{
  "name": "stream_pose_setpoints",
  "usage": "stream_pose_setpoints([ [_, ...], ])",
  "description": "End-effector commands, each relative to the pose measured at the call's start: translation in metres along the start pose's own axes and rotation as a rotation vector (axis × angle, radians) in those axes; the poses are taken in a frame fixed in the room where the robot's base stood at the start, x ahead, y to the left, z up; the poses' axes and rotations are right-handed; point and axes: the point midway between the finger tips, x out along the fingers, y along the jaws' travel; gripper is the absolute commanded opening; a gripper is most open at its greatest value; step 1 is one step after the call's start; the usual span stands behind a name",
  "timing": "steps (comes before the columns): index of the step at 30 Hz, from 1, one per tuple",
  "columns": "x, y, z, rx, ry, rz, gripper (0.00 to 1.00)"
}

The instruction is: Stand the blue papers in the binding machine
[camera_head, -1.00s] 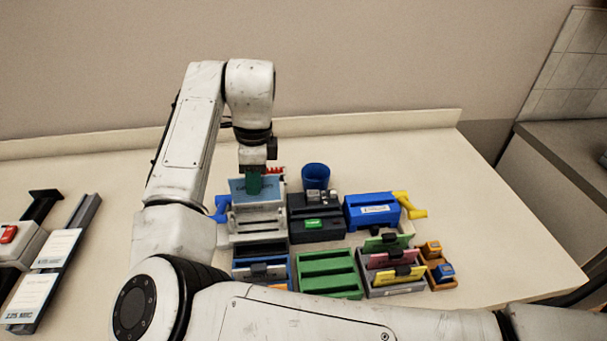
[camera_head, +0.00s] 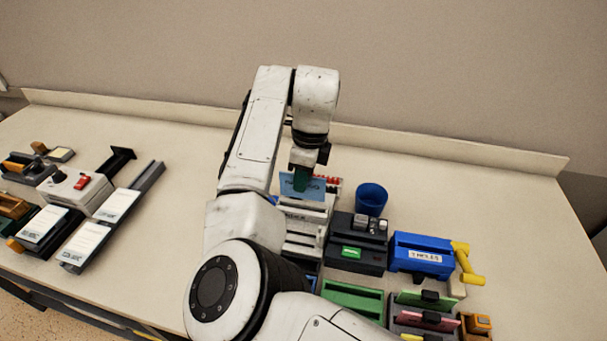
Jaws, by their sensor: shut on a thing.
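My gripper (camera_head: 301,182) is shut on the blue papers (camera_head: 297,191), gripping their upper edge with its green fingers. The papers stand roughly upright over the white binding machine (camera_head: 305,226), at its back part. I cannot tell whether their lower edge touches the machine or sits in its slot. Red teeth or pins show at the machine's back right. My arm hides the machine's left side.
Right of the machine stand a black device (camera_head: 357,245) with a green display, a blue cup (camera_head: 371,199) and a blue hole punch (camera_head: 422,254) with a yellow handle. A green tray (camera_head: 352,298) and folders (camera_head: 428,300) are in front. Left, a grey machine (camera_head: 78,190) stands apart; the counter between is bare.

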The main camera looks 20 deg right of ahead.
Motion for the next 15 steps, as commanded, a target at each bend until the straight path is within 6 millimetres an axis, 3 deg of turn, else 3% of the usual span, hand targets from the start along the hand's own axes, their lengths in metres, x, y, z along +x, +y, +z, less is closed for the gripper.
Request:
stream_pose_setpoints([
  [15,0.041,0.0,-0.005,0.0,0.0,0.0,0.0],
])
